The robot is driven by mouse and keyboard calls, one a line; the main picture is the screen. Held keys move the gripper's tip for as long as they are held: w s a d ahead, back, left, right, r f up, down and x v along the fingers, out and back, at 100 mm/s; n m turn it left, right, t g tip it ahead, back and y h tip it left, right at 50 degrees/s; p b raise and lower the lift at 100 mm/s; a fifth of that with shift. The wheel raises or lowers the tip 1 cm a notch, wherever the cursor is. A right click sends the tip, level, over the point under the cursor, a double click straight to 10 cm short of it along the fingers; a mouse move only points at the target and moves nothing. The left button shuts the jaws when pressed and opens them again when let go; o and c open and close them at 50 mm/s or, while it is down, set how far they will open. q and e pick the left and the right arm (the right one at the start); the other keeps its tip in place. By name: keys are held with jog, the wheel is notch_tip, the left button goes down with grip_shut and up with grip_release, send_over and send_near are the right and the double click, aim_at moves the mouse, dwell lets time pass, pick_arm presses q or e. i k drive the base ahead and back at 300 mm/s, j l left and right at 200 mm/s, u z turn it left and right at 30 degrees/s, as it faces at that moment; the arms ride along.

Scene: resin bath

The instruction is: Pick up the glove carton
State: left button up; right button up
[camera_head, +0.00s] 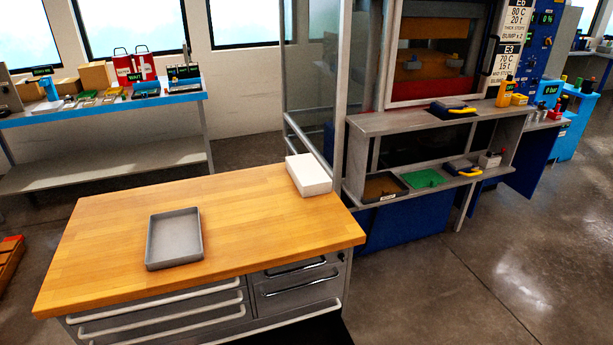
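A plain white box (308,174), which looks like the glove carton, sits at the back right corner of the wooden-topped workbench (270,228). It lies flat, close to the bench's right edge and near the metal frame post behind it. No label can be read on it. Neither of my grippers shows in the head view.
An empty grey tray (174,239) lies on the bench's left half; the wood between is clear. Behind stands a machine with a grey shelf (422,121), a lower shelf with a green tray (425,178), and a metal post (340,90). A blue-edged table (100,106) stands back left.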

aim_at(310, 179)
jog(key=i+l, duration=0.2)
jog(key=l, duration=0.25)
jog(key=i+l, duration=0.15)
jog(key=l, duration=0.3)
jog(key=i+l, duration=0.2)
jog(key=l, duration=0.2)
jog(key=i+l, duration=0.15)
jog(key=l, duration=0.3)
jog(key=i+l, duration=0.2)
jog(key=l, duration=0.25)
jog(key=i+l+z, duration=0.1)
jog(key=l, duration=0.35)
jog(key=i+l, duration=0.25)
jog(key=l, duration=0.15)
jog(key=i+l, duration=0.2)
jog(key=l, duration=0.25)
